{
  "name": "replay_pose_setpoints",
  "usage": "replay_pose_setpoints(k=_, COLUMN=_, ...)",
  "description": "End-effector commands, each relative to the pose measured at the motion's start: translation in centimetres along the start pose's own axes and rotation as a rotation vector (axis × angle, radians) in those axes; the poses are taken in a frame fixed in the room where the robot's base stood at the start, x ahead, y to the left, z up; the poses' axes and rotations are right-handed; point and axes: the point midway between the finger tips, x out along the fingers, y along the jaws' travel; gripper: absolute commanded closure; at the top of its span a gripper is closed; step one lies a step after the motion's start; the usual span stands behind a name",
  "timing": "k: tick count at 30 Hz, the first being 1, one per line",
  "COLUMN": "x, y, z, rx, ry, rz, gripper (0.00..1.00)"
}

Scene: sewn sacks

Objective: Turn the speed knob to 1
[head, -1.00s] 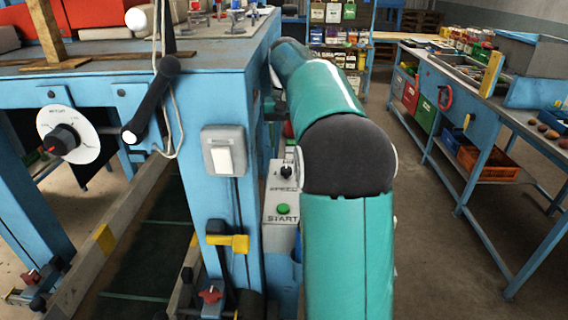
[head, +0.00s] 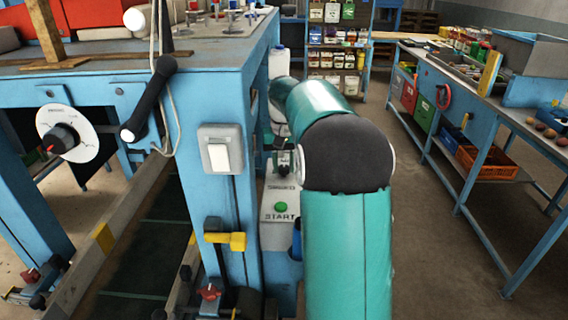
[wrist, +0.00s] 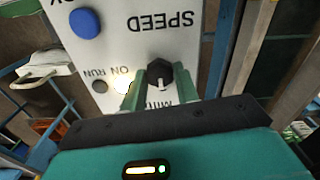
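The speed knob (wrist: 157,72) is black and sits on a light control panel (wrist: 160,45) marked SPEED, which appears upside down in the wrist view. My gripper (wrist: 159,80) has its two green fingers apart, one on each side of the knob. I cannot tell whether either finger touches it. A MIN label shows partly between the fingers. The number 1 is not visible. In the head view my gripper (head: 284,157) is at the top of the control box (head: 277,237), in front of the knob area, and covers the knob.
A green START button (head: 281,207) is below the knob on the box. The wrist view shows a blue button (wrist: 84,23), a black button (wrist: 99,87) and a lit lamp (wrist: 120,85). A blue bench post (head: 222,190) with a white switch (head: 219,157) stands close left.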

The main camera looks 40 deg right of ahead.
Motion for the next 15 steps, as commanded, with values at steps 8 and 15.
replay_pose_setpoints(k=8, x=-0.06, y=0.05, z=0.03, rx=-0.006, ry=0.000, rz=0.001, gripper=0.92)
replay_pose_setpoints(k=15, x=-0.09, y=0.05, z=0.02, rx=-0.071, ry=0.000, rz=0.001, gripper=0.92)
